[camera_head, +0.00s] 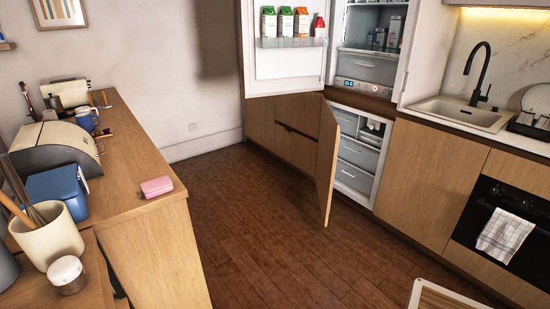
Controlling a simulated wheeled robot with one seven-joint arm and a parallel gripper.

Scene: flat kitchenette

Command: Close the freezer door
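The freezer door (327,160) is a wooden panel below the fridge, standing ajar and swung out into the room, seen nearly edge-on. Behind it to the right is the open freezer compartment (356,155), white inside with several grey drawers (355,177). The drawers appear to be inside the cabinet. Above, the fridge door (287,65) is also open, with cartons and a red bottle on its shelf. My gripper is not in view, so its state and its distance from the door are hidden.
The wooden floor (260,230) in front of the freezer is clear. A wooden counter (140,185) with a bread bin and a pink object (157,187) stands at the left. The sink (462,113) and oven (510,220) are at the right. A light-edged object (440,296) shows at the bottom.

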